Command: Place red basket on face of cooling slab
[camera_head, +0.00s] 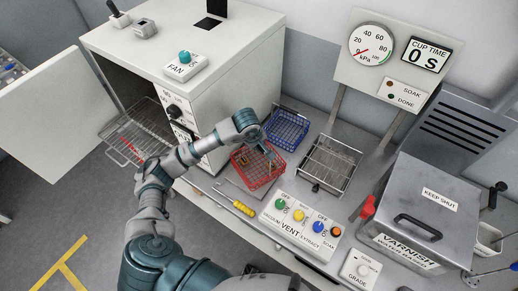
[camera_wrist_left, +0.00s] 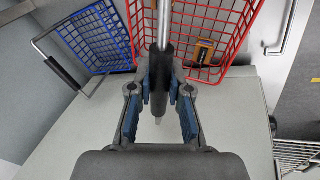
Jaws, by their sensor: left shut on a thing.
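The red wire basket (camera_head: 252,176) is on or just above the grey bench, left of the metal wire rack; I cannot tell if it touches the bench. Small brownish parts lie in it. My left gripper (camera_head: 266,146) is at its upper edge. In the left wrist view, the left gripper (camera_wrist_left: 160,105) is shut on the dark-sleeved handle of the red basket (camera_wrist_left: 243,38), between its two fingers. A brown part (camera_wrist_left: 204,52) shows inside. No surface is clearly marked as the cooling slab. My right gripper is not in view.
A blue wire basket (camera_head: 287,130) stands just behind the red one. A wire rack (camera_head: 330,163) is to the right, a varnish tank (camera_head: 425,215) farther right. The vent button panel (camera_head: 300,222) and a yellow-handled tool (camera_head: 243,208) are in front. The fan cabinet (camera_head: 240,80) stands open with its shelf (camera_head: 122,150) out.

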